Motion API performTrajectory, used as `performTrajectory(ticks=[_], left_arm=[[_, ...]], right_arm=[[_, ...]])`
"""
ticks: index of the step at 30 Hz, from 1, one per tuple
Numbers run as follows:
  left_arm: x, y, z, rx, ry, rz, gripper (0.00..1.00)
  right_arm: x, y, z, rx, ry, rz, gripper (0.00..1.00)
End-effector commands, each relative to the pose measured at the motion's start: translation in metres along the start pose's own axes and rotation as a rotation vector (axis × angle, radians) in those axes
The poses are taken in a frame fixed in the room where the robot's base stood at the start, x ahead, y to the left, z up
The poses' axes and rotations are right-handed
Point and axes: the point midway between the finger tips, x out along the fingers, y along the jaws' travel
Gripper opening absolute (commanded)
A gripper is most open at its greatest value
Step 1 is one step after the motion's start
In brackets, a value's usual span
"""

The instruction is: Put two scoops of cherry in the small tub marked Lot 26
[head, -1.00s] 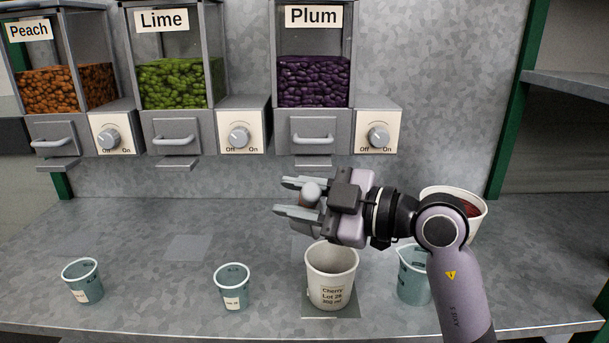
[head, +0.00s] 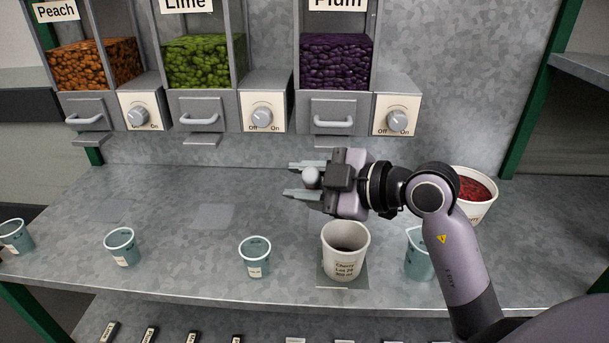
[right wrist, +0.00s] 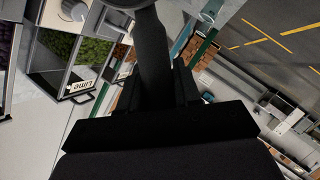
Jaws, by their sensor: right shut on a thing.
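The small white tub labelled Cherry, Lot 26 (head: 345,267) stands upright on a grey square near the counter's front edge. Its inside looks dark low down; I cannot tell what is in it. A larger white tub of red candy (head: 476,211) stands behind to the right, partly hidden by my arm. My right gripper (head: 291,179) is above and behind the Lot 26 tub, pointing left. It is shut on a handled tool, likely a scoop, whose rounded grey end (head: 311,176) shows between the fingers.
Blue-green cups stand left of the tub, the nearest (head: 254,258) close by; a spouted blue-green cup (head: 417,257) stands right, partly behind my arm. Peach, Lime and Plum dispensers (head: 336,105) line the back. The counter (head: 180,180) is clear at middle left.

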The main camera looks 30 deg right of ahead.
Motion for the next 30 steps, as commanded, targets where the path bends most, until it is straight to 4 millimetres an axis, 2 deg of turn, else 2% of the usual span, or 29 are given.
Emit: performTrajectory(ticks=[3, 8, 27, 30], left_arm=[[-0.014, -0.002, -0.013, 0.005, -0.001, -0.008, 1.00], [-0.026, -0.005, -0.024, 0.014, 0.001, -0.018, 1.00], [-0.078, -0.004, -0.094, 0.018, 0.003, -0.021, 1.00], [-0.073, -0.004, -0.088, 0.017, 0.008, -0.021, 1.00]], right_arm=[[0.002, 0.006, -0.008, -0.005, -0.035, -0.032, 0.00], [0.007, 0.006, -0.009, -0.016, -0.085, -0.074, 0.00], [0.034, 0.004, -0.013, -0.063, -0.314, -0.273, 0.00], [0.044, 0.001, -0.010, -0.078, -0.373, -0.322, 0.00]])
